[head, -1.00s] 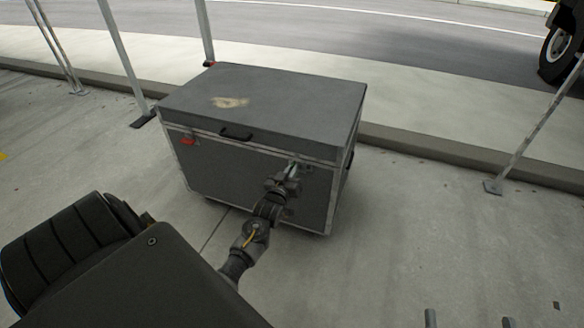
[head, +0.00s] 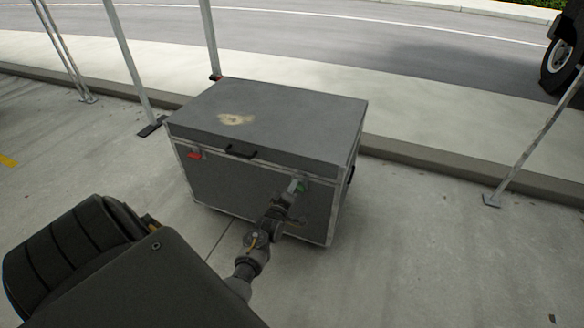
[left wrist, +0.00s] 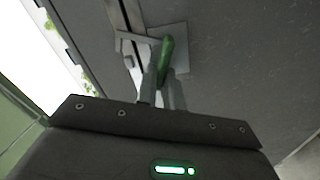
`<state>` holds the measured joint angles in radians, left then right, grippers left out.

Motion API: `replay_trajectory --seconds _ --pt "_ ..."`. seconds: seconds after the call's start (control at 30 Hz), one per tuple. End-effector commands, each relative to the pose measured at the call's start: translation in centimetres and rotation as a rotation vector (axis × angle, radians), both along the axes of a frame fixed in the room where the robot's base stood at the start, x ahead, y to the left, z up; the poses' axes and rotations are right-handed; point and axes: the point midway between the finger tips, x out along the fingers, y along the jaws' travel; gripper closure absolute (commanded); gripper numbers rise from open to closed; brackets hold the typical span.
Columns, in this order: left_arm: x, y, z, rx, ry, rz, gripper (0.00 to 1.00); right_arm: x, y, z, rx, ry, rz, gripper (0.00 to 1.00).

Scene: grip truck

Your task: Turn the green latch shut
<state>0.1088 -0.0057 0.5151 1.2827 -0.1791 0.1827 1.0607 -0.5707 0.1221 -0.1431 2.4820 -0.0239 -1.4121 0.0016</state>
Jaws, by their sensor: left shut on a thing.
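A grey flight case (head: 240,190) with a closed lid stands on the concrete. The green latch (head: 297,186) is on its front face, near the right end, just under the lid seam. My left gripper (head: 293,193) reaches it from the front. In the left wrist view the green latch handle (left wrist: 167,52) stands between the fingertips of my left gripper (left wrist: 164,75), which is shut on it. A metal plate (left wrist: 182,48) lies behind the handle. The fingers hide part of the latch. My right gripper is not in view.
A red latch (head: 195,155) is at the front left of the case, and a black handle (head: 241,151) is at the lid's middle. Metal poles stand behind the case and at right (head: 530,150). A kerb runs behind it.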

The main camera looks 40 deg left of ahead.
Motion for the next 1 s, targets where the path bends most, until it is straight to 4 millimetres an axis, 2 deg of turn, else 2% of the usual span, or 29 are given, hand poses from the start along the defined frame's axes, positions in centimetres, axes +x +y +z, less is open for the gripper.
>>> replay_trajectory --seconds 0.23,0.6,1.0 --pt "0.0 0.2 -0.2 -0.192 -0.066 0.003 1.00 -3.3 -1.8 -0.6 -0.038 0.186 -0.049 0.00" --pt "-0.1 0.2 -0.5 -0.367 -0.127 0.004 1.00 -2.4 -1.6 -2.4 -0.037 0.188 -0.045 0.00" --pt "-0.1 0.2 -0.6 -0.410 -0.144 0.002 1.00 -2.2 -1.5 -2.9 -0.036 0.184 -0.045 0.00"
